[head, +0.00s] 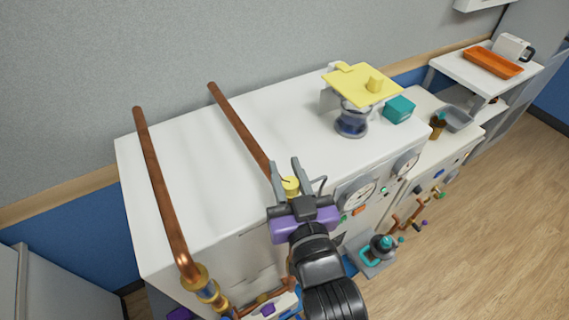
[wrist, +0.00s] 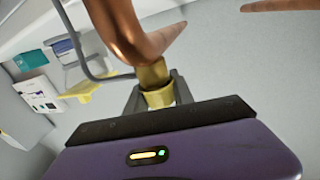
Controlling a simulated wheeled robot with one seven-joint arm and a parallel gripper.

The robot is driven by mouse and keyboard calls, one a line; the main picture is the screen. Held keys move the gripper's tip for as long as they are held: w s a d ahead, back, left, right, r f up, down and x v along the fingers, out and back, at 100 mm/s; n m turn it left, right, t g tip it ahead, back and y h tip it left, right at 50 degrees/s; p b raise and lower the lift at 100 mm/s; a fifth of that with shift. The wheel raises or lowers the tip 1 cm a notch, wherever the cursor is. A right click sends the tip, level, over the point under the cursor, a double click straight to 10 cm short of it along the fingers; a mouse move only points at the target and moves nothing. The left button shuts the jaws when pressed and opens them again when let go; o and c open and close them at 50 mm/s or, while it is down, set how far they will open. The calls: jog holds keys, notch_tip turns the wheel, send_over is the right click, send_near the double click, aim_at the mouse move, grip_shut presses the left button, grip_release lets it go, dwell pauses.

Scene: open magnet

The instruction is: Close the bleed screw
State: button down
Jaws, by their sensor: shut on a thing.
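A brass-yellow fitting, apparently the bleed screw (head: 290,186), sits at the lower end of the right-hand copper pipe (head: 240,130). My gripper (head: 285,168) is around it, one finger on each side. In the wrist view the gripper (wrist: 158,88) is shut on the brass piece (wrist: 159,97), just below a second brass collar (wrist: 152,75) under the bent copper pipe (wrist: 135,30). A thin grey bent rod (wrist: 80,45) stands beside the pipe. My gripper's body hides the lower part of the fitting.
The left copper pipe (head: 160,190) ends in brass fittings (head: 205,285). The white cabinet top (head: 200,150) is mostly clear. A yellow plate (head: 355,90) stands over a blue glass piece (head: 352,121), beside a teal box (head: 399,110). Gauges (head: 355,193) lie close right of my gripper.

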jog(key=shift+w+d+f+m+t+h+b, duration=0.1)
jog(key=shift+d+m+t+h+b, duration=0.15)
jog(key=shift+m+h, duration=0.95)
jog(key=shift+d+m+t+h+b, duration=0.1)
jog(key=shift+m+t+h, duration=0.15)
jog(key=shift+m+h, duration=0.95)
jog(key=shift+d+m+h, duration=0.1)
jog(key=shift+m+h, duration=0.3)
jog(key=shift+h, duration=0.85)
jog(key=shift+d+m+h, duration=0.1)
jog(key=shift+m+h, duration=0.3)
jog(key=shift+h, duration=0.85)
jog(key=shift+d+m+g+h+p, duration=0.25)
jog(key=shift+m+g+h+p, duration=0.3)
jog(key=shift+h, duration=0.35)
jog(key=shift+d+m+h, duration=0.1)
jog(key=shift+m+h, duration=0.15)
jog(key=shift+h, duration=0.05)
jog(key=c, duration=1.1)
grip_release()
